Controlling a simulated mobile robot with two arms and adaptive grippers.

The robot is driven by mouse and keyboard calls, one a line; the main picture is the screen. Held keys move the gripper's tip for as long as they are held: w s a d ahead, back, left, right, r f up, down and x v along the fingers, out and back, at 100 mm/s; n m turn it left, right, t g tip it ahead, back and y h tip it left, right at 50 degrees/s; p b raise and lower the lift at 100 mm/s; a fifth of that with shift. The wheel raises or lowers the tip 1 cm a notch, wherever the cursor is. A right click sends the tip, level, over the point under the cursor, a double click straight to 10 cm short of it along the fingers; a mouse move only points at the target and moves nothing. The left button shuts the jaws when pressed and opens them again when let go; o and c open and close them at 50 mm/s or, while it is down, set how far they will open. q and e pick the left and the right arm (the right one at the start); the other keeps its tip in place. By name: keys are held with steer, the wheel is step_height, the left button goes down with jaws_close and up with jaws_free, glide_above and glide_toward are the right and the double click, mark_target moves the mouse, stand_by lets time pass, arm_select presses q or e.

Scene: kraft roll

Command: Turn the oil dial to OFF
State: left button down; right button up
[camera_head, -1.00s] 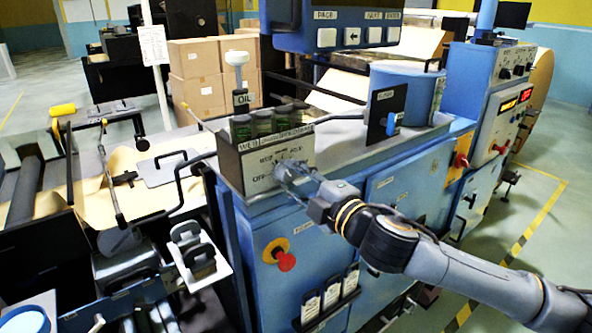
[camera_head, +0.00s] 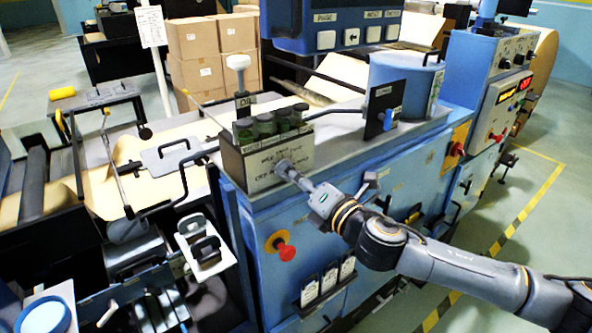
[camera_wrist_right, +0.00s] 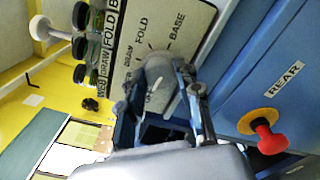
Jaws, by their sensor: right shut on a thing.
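In the right wrist view the plate reads DRAW, FOLD and BASE around the knob. My right gripper (camera_head: 287,170) is at the dial, and its fingers (camera_wrist_right: 158,92) are shut on the knob from both sides. The fingers hide part of the plate, and I cannot tell which word the knob points to. My left gripper is not in view.
Several dark-green capped bottles (camera_head: 265,125) stand on top of the box. A red knob on a yellow disc (camera_head: 286,252) sits on the blue front below. A black bent handle (camera_head: 186,175) is left of the box.

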steer(key=shift+n+p, duration=0.3)
steer(key=shift+n, duration=0.4)
steer(key=o, duration=1.2)
steer(key=shift+c, duration=0.2)
steer(key=v, duration=1.2)
